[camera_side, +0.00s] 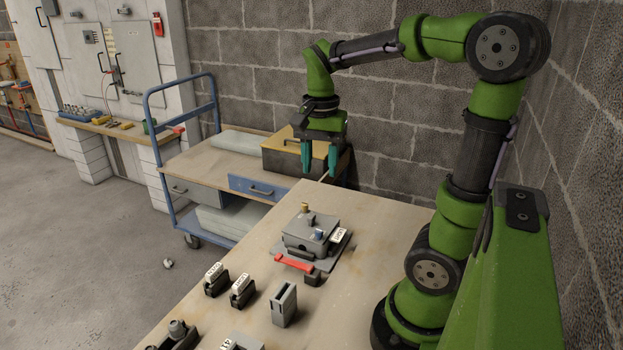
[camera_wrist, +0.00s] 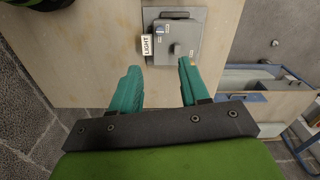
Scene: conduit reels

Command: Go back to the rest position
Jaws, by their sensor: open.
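My gripper (camera_side: 319,160) is open and empty, with its teal fingers pointing down. In the side view it hangs in the air above the far end of the wooden table (camera_side: 385,228), higher than the grey box. The fingers also show in the wrist view (camera_wrist: 157,82), spread apart with nothing between them. The grey box (camera_side: 310,233) sits on the table on a dark plate, with a knob on top and a white tag. In the wrist view the grey box (camera_wrist: 181,38) lies beyond the fingertips, and its tag reads LIGHT.
A red-handled lever (camera_side: 293,262) lies at the box's front. Small tagged holders (camera_side: 242,290) and an empty grey holder (camera_side: 284,304) stand nearer on the table. A blue cart (camera_side: 212,165) with a yellow-topped box (camera_side: 290,150) stands behind. A brick wall (camera_side: 385,130) is close behind my arm.

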